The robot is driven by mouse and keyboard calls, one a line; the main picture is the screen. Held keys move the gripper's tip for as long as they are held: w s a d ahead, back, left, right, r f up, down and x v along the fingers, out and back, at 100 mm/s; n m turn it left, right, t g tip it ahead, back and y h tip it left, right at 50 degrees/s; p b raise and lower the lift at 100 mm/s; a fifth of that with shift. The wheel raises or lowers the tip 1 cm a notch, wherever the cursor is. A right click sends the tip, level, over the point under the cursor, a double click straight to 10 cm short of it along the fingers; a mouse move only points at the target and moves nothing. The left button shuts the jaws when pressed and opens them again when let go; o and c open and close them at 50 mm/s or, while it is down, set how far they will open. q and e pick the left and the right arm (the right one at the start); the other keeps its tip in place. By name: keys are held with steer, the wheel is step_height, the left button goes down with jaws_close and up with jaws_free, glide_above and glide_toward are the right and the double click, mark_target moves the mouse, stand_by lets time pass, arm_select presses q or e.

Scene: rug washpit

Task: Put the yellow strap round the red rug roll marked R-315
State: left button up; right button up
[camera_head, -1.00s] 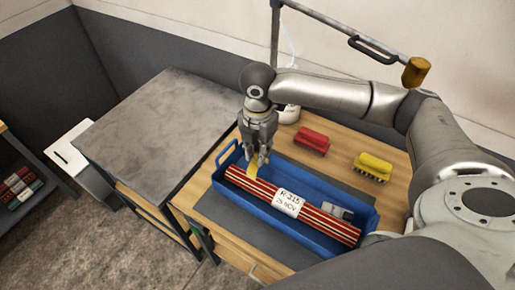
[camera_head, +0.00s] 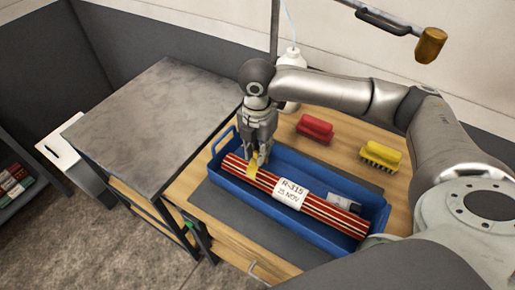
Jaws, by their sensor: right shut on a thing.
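The red rug roll (camera_head: 325,212) with pale stripes lies lengthwise in the blue tray (camera_head: 252,202). Its white label (camera_head: 291,193) reads R-315. My right gripper (camera_head: 261,160) points down over the roll's left part. It is shut on the yellow strap (camera_head: 252,170), which lies against the roll there, left of the label. I cannot tell whether the strap passes beneath the roll, since its far side is hidden. My left gripper is not in view.
A small grey and white item (camera_head: 343,203) lies in the tray behind the roll. A red brush (camera_head: 315,128) and a yellow brush (camera_head: 381,155) stand behind the tray on the wooden table (camera_head: 347,148). The grey table (camera_head: 155,125) at left is clear. A white bottle (camera_head: 293,62) stands behind my arm.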

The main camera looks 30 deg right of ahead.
steer(key=shift+f+b, duration=0.5)
steer(key=shift+f, duration=2.45)
steer(key=o, duration=1)
steer(key=shift+c, duration=0.2)
step_height(320, 180, up, 12)
steer(key=shift+r, duration=0.1)
